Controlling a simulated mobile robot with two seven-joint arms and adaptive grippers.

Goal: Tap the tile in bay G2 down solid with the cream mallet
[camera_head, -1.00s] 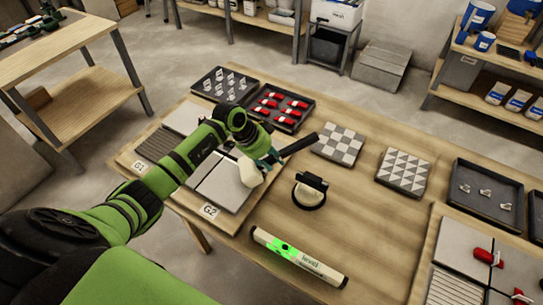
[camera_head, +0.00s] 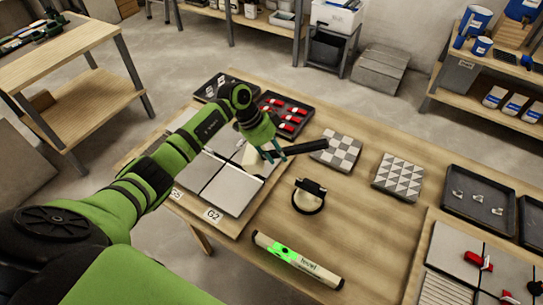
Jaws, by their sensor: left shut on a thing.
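My left gripper (camera_head: 272,152) is shut on the cream mallet's dark handle (camera_head: 303,148), which points to the right. The cream mallet head (camera_head: 250,158) shows partly behind the gripper, over the far part of the tile board. The tile in bay G2 (camera_head: 232,188) is a plain light grey square at the board's near right, with dark joints at its edges. The G2 label (camera_head: 213,215) lies in front of it. I cannot tell whether the head touches a tile. My right gripper is not in view.
A level (camera_head: 298,260) with a green light and a black suction cup (camera_head: 309,196) lie right of the board. Patterned tiles (camera_head: 337,150) lie farther back. A tray of red wedges (camera_head: 285,115) and a tray of clips (camera_head: 478,202) stand on the table.

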